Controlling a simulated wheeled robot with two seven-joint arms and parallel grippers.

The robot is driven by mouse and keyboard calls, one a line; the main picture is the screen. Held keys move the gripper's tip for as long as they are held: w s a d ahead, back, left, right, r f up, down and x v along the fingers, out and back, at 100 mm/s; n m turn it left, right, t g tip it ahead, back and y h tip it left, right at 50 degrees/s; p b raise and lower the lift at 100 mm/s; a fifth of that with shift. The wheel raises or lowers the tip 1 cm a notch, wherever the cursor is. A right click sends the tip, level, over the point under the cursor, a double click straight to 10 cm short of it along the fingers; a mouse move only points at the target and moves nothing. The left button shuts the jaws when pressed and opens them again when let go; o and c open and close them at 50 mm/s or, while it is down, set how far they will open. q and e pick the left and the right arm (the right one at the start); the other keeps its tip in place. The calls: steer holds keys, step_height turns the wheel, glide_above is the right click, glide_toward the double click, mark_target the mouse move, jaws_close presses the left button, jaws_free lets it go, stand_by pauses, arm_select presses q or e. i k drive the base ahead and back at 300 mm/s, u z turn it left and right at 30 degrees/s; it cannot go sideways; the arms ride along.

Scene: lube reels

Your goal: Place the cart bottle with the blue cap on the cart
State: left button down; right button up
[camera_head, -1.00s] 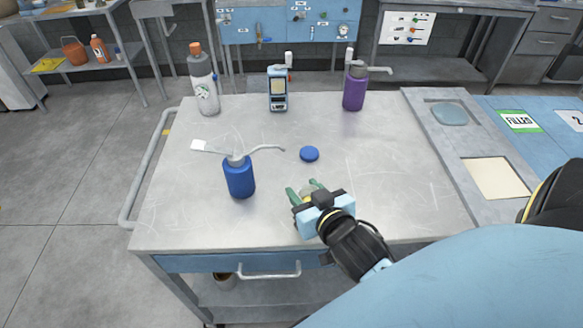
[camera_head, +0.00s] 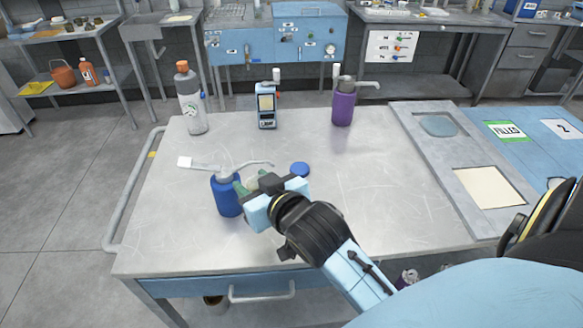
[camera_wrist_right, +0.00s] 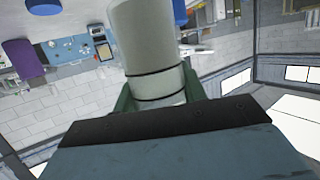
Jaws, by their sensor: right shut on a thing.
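My right gripper (camera_head: 252,186) is shut on a pale grey cylinder with dark rings (camera_wrist_right: 148,50), which shows large in the right wrist view. In the head view the gripper mostly hides that cylinder. The gripper is over the cart top (camera_head: 350,190), right beside a blue bottle with a white pump spout (camera_head: 227,198); I cannot tell whether they touch. A round blue cap (camera_head: 300,169) lies on the cart behind the gripper. It also shows at the top of the right wrist view (camera_wrist_right: 45,6). My left gripper is not in view.
A white bottle with an orange cap (camera_head: 191,100), a handheld device (camera_head: 266,108) and a purple bottle (camera_head: 343,105) stand along the cart's back. A grey panel with recesses (camera_head: 440,150) is at its right. The cart's middle right and front left are clear.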

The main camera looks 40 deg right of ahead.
mark_target(369, 199)
steer(key=z, duration=0.6)
steer(key=k, duration=1)
steer(key=z, duration=1.65)
steer(key=i, duration=1)
steer(key=u, duration=1.35)
steer(key=i, duration=0.4)
steer(key=u, duration=0.4)
